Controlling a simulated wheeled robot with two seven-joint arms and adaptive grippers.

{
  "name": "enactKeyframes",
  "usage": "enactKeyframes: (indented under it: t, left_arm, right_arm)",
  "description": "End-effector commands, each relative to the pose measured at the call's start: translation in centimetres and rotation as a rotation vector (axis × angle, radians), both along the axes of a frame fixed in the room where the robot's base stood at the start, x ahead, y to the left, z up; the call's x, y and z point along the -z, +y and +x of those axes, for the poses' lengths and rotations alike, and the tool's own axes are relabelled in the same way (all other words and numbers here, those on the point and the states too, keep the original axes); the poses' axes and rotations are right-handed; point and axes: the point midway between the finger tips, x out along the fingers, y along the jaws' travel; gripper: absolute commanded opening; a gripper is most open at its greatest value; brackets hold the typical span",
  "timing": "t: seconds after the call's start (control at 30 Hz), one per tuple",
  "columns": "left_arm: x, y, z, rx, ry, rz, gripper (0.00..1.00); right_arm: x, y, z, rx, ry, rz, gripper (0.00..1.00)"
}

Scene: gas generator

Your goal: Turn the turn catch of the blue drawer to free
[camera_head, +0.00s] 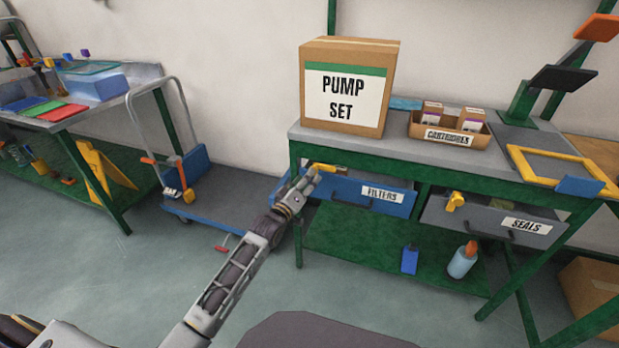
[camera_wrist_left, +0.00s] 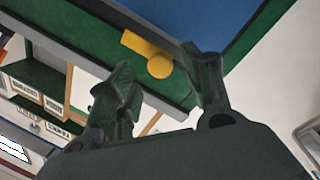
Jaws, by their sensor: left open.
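The blue drawer (camera_head: 345,193) labelled FILTERS sits under the left part of the green bench. Its yellow turn catch (camera_head: 328,168) is at the drawer's upper left, partly behind my left gripper (camera_head: 309,181). In the left wrist view the yellow catch (camera_wrist_left: 148,54) has a round knob and a short flat arm. It lies just beyond and between the fingertips of my left gripper (camera_wrist_left: 158,66). The fingers are apart and nothing is held between them. I cannot tell whether a finger touches the catch. My right gripper is not in view.
A grey drawer (camera_head: 478,222) labelled SEALS, with its own yellow catch (camera_head: 455,201), is to the right. The PUMP SET box (camera_head: 346,130) and the CARTRIDGES box (camera_head: 449,151) stand on the bench. A blue bottle (camera_head: 410,259) and a pale bottle (camera_head: 462,262) stand on the lower shelf.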

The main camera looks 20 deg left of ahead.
Motion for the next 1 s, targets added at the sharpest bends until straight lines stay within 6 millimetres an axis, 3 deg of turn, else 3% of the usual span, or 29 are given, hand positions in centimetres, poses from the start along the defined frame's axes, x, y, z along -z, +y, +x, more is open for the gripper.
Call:
enactKeyframes:
  t: [0.6, 1.0]
  left_arm:
    - [0.5, 0.8, -5.1, 0.001, 0.003, 0.001, 0.50]
    - [0.5, 1.0, -6.4, 0.002, 0.002, 0.000, 0.50]
  right_arm:
    - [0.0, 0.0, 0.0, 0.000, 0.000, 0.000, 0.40]
    - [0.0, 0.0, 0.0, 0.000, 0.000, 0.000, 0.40]
